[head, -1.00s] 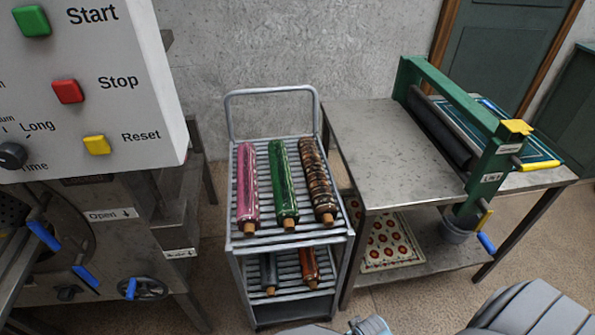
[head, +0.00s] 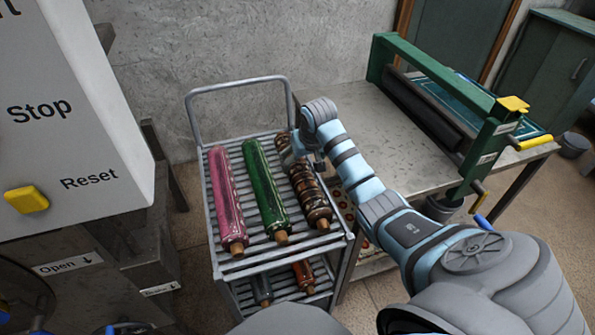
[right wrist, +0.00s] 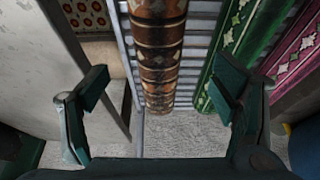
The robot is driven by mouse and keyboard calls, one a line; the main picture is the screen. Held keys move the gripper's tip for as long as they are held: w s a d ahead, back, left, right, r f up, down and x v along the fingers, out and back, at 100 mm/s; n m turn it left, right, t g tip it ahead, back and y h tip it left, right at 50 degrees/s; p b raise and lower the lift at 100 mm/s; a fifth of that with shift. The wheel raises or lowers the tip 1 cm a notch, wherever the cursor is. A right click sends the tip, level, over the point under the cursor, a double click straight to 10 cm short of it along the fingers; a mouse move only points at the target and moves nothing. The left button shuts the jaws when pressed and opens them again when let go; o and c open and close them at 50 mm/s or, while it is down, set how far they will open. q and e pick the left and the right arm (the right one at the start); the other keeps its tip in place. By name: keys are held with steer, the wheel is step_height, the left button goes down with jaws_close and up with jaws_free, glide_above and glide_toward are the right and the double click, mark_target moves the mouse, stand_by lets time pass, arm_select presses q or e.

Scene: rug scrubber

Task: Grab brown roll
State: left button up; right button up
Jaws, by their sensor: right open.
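The brown patterned roll (head: 309,194) lies on the top rack of the grey cart, at the right of the green roll (head: 264,190) and the pink roll (head: 227,200). My right gripper (head: 290,150) is at the far end of the brown roll, which it partly hides in the head view. In the right wrist view, the brown roll (right wrist: 159,60) runs between the two spread fingers of my right gripper (right wrist: 155,100). The fingers are apart from it on both sides. My left gripper is not in view.
The slatted cart (head: 205,165) has a lower shelf with a dark roll and an orange-brown roll (head: 303,276). A metal table (head: 350,118) with a green roller press (head: 440,85) stands at the right. A control panel (head: 75,110) stands at the left.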

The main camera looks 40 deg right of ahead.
mark_target(301, 170)
steer(key=x, duration=0.1)
steer(key=b+x, duration=0.1)
steer(key=x, duration=0.2)
steer(key=shift+a+f, duration=0.15)
steer(key=shift+a, duration=0.1)
steer(key=b+x, duration=0.1)
steer(key=x, duration=0.1)
steer(key=b+x, duration=0.1)
steer(key=x, duration=0.1)
steer(key=b+x, duration=0.1)
steer(key=x, duration=0.1)
steer(key=shift+d+f, duration=0.15)
steer(key=shift+d, duration=0.2)
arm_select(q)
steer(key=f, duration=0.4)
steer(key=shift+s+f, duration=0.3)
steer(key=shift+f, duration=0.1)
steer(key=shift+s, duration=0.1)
arm_select(e)
steer(key=shift+w+r, duration=0.1)
steer(key=shift+r, duration=0.1)
jaws_close()
